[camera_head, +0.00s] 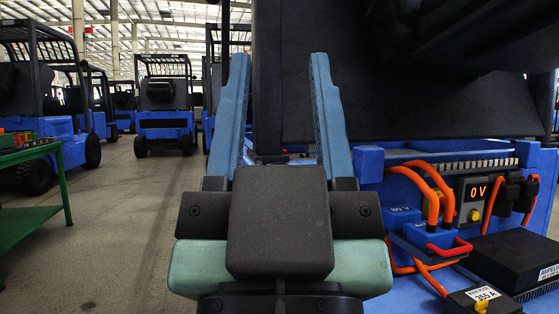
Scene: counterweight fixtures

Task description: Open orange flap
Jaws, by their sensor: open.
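I cannot make out an orange flap in this view. The orange parts I see are thick cables (422,184) on the blue forklift at the right. My gripper (279,62) is in the middle of the view, pointing away from me. Its two blue fingers stand wide apart with nothing between them. A large black panel (400,100) of the forklift lies behind the right finger. The gripper body hides part of the forklift's lower left side.
At the right are a display reading 0 V (478,192), a blue connector with a red handle (435,242) and black boxes (510,258). A green table (38,180) stands at the left. More blue forklifts (165,122) are parked behind. The grey floor (120,220) at centre left is clear.

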